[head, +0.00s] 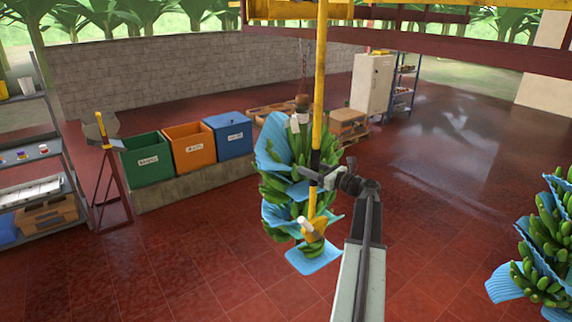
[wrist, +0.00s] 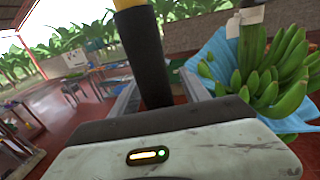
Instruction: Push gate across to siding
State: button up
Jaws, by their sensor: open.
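A long yellow pole (head: 320,75) with a black sleeve (head: 316,150) hangs from the overhead rail structure and appears to be the gate's handle; the gate itself is not clearly distinguishable. My gripper (head: 312,176) is open at the pole, around the lower end of the black sleeve. A banana bunch with blue sheets (head: 275,170) hangs right behind the pole.
A yellow and dark red overhead rail (head: 420,32) crosses the top. Another banana bunch (head: 545,245) hangs at right. Green (head: 148,160), orange (head: 190,150) and blue (head: 230,136) bins stand on a low ledge. Shelving (head: 35,150) is at left. Open tiled floor lies at right.

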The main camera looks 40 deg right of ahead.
jog(key=shift+w+a, duration=0.15)
jog(key=shift+w, duration=0.75)
grip_shut()
jog(key=shift+r, duration=0.1)
dwell(0.7)
